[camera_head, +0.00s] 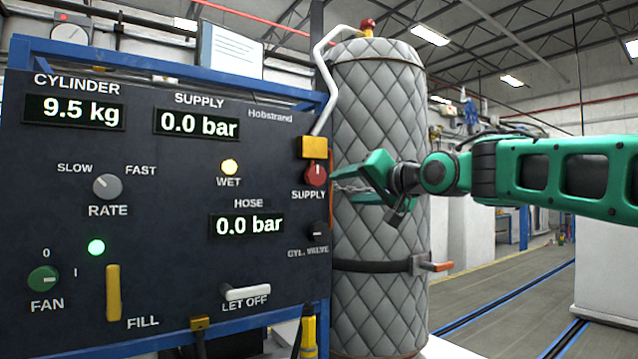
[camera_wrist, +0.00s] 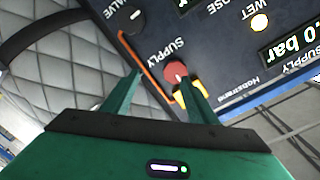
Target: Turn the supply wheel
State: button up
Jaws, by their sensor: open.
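The supply wheel (camera_head: 316,174) is a small red knob with a white mark, at the right edge of the dark panel, below a yellow block. In the wrist view the red wheel (camera_wrist: 176,75) shows near the right finger's tip. My gripper (camera_head: 352,184) is open, just right of the wheel in the head view, its fingers pointing at the panel. In the wrist view my gripper (camera_wrist: 160,82) has its fingers spread, with the wheel partly between them, closer to the right one. I cannot tell whether a finger touches it. The supply display (camera_head: 197,123) reads 0.0 bar.
The black cylinder valve knob (camera_head: 317,232) sits just below the wheel. A quilted grey tank (camera_head: 379,110) stands behind my gripper, with a strap and an orange handle (camera_head: 438,266). A white pipe (camera_head: 325,80) runs above the wheel.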

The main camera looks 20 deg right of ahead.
aim_at(318, 177)
jog(key=shift+t+y, duration=0.3)
jog(key=shift+y, duration=0.1)
jog(key=w+a+r, duration=0.1)
jog(key=w, duration=0.2)
jog(key=w+a, duration=0.2)
jog(key=w, duration=0.2)
jog(key=w+a+r, duration=0.1)
jog(key=w, duration=0.2)
jog(key=shift+w+a+r, duration=0.2)
jog(key=shift+a+r, duration=0.15)
jog(key=shift+a, duration=0.05)
jog(key=c, duration=0.8)
